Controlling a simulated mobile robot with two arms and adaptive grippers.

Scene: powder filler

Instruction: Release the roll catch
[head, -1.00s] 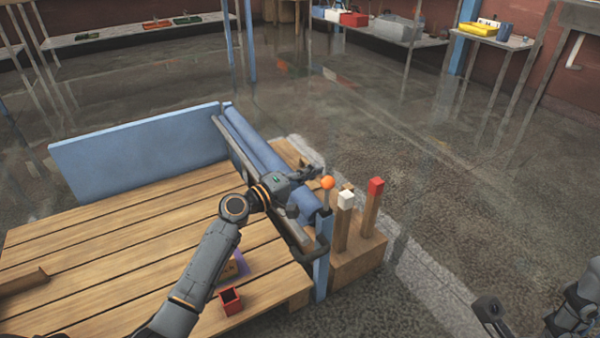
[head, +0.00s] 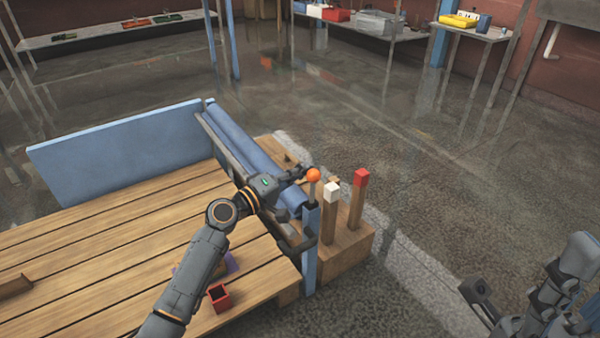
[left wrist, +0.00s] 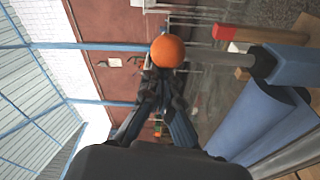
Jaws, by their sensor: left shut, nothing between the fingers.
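An orange ball knob (head: 313,175) tops a short grey rod on a blue post (head: 311,250) at the near end of the blue roll (head: 245,150). In the left wrist view the orange knob (left wrist: 168,51) is just beyond my fingertips. My left gripper (head: 303,173) is shut and empty, its tips right beside the knob; whether they touch it I cannot tell. Its closed fingers also show in the left wrist view (left wrist: 154,75). My right gripper (head: 478,297) is low at the right, away from the roll, its fingers unclear.
Posts with a white top (head: 332,192) and a red top (head: 361,178) stand close right of the knob on a wooden block (head: 345,250). A small red box (head: 219,298) sits on the slatted table (head: 90,230) below my left arm. A blue panel (head: 120,145) stands behind.

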